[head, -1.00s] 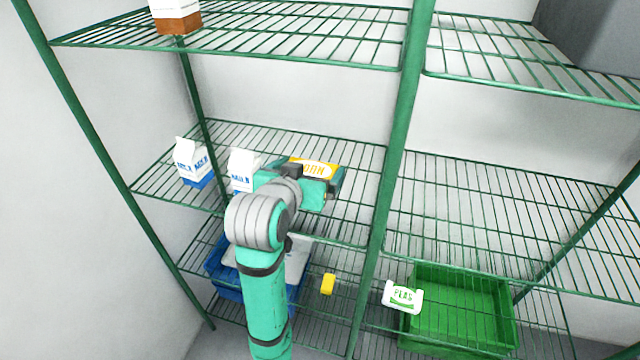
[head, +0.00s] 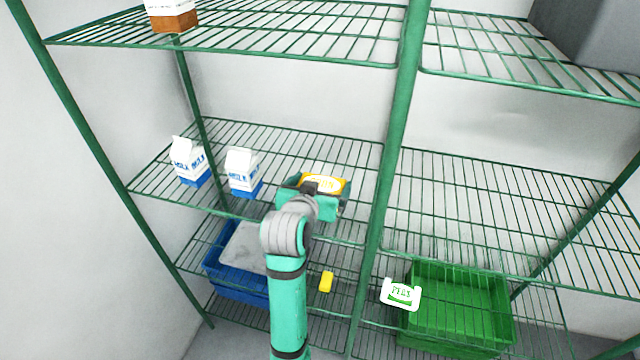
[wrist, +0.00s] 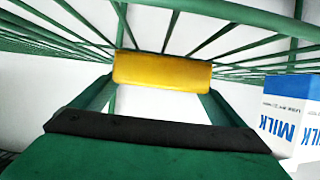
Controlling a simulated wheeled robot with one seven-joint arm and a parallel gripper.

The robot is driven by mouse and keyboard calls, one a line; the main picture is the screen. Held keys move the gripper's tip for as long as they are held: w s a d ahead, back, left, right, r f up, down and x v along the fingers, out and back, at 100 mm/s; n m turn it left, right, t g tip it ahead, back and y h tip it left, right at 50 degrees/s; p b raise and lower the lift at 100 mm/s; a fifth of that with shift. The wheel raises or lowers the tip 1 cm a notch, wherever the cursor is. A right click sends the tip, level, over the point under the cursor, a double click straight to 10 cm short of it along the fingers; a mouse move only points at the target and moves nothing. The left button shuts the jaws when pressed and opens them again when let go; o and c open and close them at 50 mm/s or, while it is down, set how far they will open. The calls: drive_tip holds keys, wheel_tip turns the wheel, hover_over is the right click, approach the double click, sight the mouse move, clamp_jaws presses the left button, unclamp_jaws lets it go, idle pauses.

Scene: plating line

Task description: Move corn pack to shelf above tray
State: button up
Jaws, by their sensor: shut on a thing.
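The yellow corn pack (head: 325,183) with a white label is held by my gripper (head: 318,190) at the middle shelf (head: 290,150), right of the milk cartons. In the wrist view the yellow pack (wrist: 162,71) sits between the two finger ends. Whether the pack touches the shelf wires is not clear. The blue tray (head: 215,262) with a grey-white slab in it stands on the lower shelf, below and left of my gripper. My arm partly hides it.
Two milk cartons (head: 189,162) (head: 242,172) stand on the middle shelf to the left. A green crate (head: 460,310) and a peas pack (head: 401,294) are at lower right. A small yellow block (head: 327,282) lies low. A green post (head: 385,180) rises just right of my gripper.

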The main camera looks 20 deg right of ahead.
drive_tip(key=o, duration=1.1)
drive_tip(key=shift+s+f, duration=0.1)
drive_tip(key=shift+a, duration=0.1)
drive_tip(key=shift+r, duration=0.2)
drive_tip(key=v, duration=1.2)
drive_tip(key=shift+a+f, duration=0.1)
